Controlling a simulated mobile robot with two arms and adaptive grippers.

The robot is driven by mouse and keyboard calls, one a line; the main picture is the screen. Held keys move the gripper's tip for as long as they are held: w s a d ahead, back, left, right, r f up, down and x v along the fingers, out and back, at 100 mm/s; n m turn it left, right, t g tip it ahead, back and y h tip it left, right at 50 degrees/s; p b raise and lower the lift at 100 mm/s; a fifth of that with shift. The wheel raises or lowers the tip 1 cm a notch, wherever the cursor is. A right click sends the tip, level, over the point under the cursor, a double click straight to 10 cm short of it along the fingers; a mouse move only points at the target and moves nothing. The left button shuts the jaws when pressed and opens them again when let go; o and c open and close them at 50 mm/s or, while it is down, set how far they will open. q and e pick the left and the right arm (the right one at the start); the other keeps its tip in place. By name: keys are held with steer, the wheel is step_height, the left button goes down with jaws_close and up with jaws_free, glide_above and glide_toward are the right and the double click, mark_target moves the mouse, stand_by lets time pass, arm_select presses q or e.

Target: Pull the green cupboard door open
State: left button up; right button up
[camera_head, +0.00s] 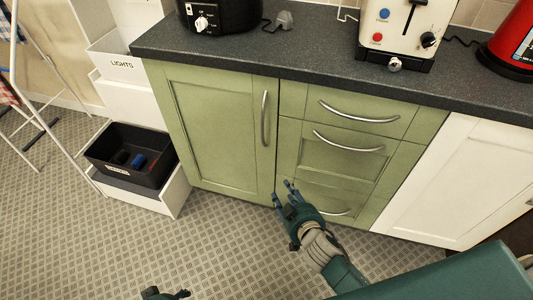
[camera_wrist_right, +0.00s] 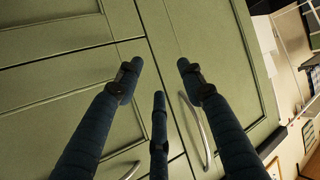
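The green cupboard door (camera_head: 215,125) is shut, flush with the cabinet front in the head view. Its upright silver handle (camera_head: 265,118) is near the door's right edge. My right gripper (camera_head: 284,192) is low in front of the seam between door and drawers, below the handle. In the right wrist view its fingers (camera_wrist_right: 158,80) are spread and empty. The door (camera_wrist_right: 215,35) fills the right part there, and its handle (camera_wrist_right: 196,130) shows between the middle and right fingers, with no clear contact. Only a dark tip of my left gripper (camera_head: 165,294) shows at the bottom edge.
Green drawers (camera_head: 335,160) with curved silver handles stand right of the door, then a white cupboard (camera_head: 460,180). A white open drawer unit holding a black bin (camera_head: 130,155) stands left of the door. Patterned floor (camera_head: 190,240) in front is clear. A dark worktop (camera_head: 310,55) overhangs.

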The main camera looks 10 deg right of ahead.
step_height(320, 180, up, 7)
steer(key=w+a+t+b, duration=0.2)
steer(key=w+t+b, duration=0.1)
steer(key=b, duration=0.2)
step_height(320, 180, up, 9)
steer(key=m+t+b, duration=0.1)
steer(key=t+b, duration=0.1)
steer(key=b, duration=0.1)
glide_above(267, 132)
steer(key=s+a, duration=0.1)
steer(key=s, duration=0.4)
arm_select(q)
steer(key=shift+t, duration=0.4)
steer(key=v, duration=0.4)
steer(key=w+v, duration=0.1)
steer(key=v, duration=0.1)
steer(key=shift+a+r, duration=0.1)
steer(key=shift+a, duration=0.05)
arm_select(e)
steer(key=shift+s+a+y, duration=0.1)
steer(key=shift+a+y, duration=0.1)
steer(key=shift+y, duration=0.1)
jaws_close()
